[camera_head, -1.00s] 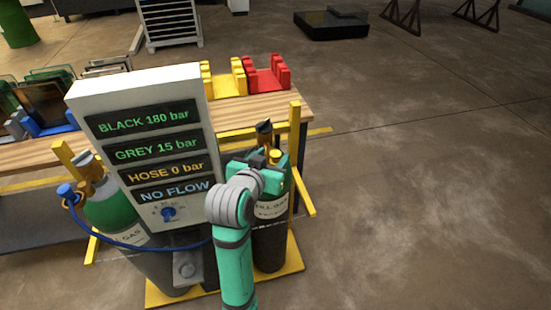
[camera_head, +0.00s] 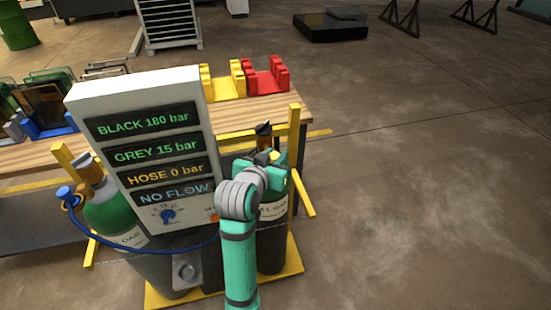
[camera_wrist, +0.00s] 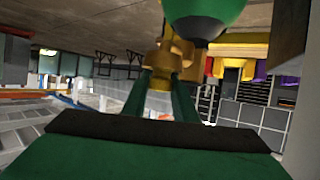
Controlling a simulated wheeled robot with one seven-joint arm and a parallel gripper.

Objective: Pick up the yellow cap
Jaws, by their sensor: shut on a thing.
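The yellow cap (camera_wrist: 159,103) is between the two green fingers of my gripper (camera_wrist: 164,88) in the wrist view, and the gripper is shut on it. Brass-coloured valve parts (camera_wrist: 175,52) sit right at the fingertips, beneath a green rounded cylinder shoulder (camera_wrist: 205,12). I cannot tell whether the cap still touches the valve. In the head view my gripper (camera_head: 272,168) is at the top of the right-hand gas cylinder (camera_head: 272,238). My arm hides the cap and most of the valve there.
A grey panel (camera_head: 192,88) with pressure readouts stands left of my arm. A blue hose (camera_head: 110,242) runs from the left cylinder (camera_head: 107,215). A yellow post (camera_head: 294,135) stands right of the held cylinder. The wooden bench (camera_head: 240,110) is behind; floor to the right is clear.

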